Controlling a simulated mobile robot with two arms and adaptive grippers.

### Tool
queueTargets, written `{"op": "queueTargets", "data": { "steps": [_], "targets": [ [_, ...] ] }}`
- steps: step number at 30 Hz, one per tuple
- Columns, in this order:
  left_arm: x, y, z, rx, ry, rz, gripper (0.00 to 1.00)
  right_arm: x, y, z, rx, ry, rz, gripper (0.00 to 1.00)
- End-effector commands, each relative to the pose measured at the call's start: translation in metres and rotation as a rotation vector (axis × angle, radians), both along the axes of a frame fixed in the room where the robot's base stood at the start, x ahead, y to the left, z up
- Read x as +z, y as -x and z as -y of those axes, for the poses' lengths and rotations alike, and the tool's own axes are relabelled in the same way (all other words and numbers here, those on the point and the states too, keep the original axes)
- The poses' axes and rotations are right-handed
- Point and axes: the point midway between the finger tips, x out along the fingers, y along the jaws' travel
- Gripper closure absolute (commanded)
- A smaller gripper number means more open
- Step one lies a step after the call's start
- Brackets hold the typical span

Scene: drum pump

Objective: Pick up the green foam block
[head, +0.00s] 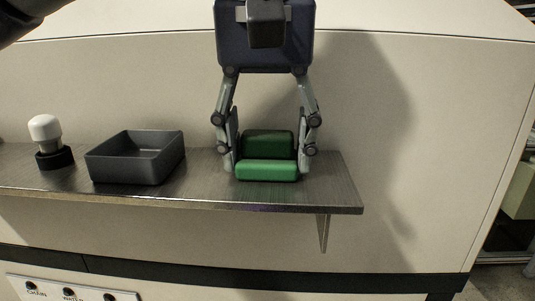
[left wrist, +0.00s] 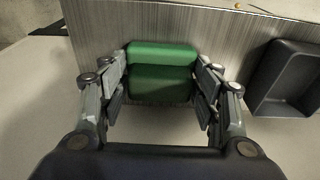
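The green foam block (head: 267,170) lies on the metal shelf, near the shelf's right end. It shows a bright green front part and a darker green part behind it; I cannot tell whether these are one piece or two. My left gripper (head: 268,148) is above the block and pointing down, with one finger on each side. The fingers are open, with a small gap on both sides of the block. The left wrist view shows the block (left wrist: 162,53) between the open fingers (left wrist: 162,88). My right gripper is not in view.
A grey open tray (head: 135,178) stands on the shelf (head: 205,190) left of the block. Further left is a white-capped knob-like object (head: 45,130) on a dark base. A pale wall panel rises behind the shelf. A labelled button panel (head: 70,290) is below.

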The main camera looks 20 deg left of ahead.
Motion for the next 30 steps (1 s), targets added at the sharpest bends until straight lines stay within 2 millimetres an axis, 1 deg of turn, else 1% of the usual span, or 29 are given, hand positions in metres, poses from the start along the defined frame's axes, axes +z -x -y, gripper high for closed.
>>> {"op": "queueTargets", "data": {
  "steps": [8, 14, 19, 23, 25, 26, 27, 28, 30],
  "targets": [
    [0.000, 0.000, 0.000, 0.000, -0.002, -0.001, 0.66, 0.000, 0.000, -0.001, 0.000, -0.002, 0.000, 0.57],
    [0.007, -0.001, 0.000, 0.001, 0.000, 0.000, 0.66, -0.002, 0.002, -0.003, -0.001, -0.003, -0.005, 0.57],
    [0.025, 0.000, 0.001, 0.001, 0.002, -0.002, 0.66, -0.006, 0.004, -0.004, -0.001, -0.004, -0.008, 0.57],
    [0.047, 0.000, 0.001, 0.000, 0.001, -0.001, 0.66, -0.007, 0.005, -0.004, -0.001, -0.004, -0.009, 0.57],
    [0.073, 0.000, 0.001, 0.003, -0.002, 0.003, 0.66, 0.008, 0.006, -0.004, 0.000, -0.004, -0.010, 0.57],
    [0.080, 0.000, 0.001, 0.003, -0.002, 0.003, 0.66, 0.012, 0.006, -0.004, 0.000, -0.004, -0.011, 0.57],
    [0.085, 0.000, 0.000, 0.003, -0.003, 0.002, 0.66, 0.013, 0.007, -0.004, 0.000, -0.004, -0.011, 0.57],
    [0.083, 0.000, 0.001, 0.003, -0.004, 0.000, 0.66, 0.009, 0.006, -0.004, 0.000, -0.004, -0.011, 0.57],
    [0.088, 0.000, 0.001, 0.002, -0.005, -0.001, 0.66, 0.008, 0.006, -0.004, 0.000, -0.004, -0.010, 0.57]
  ]
}}
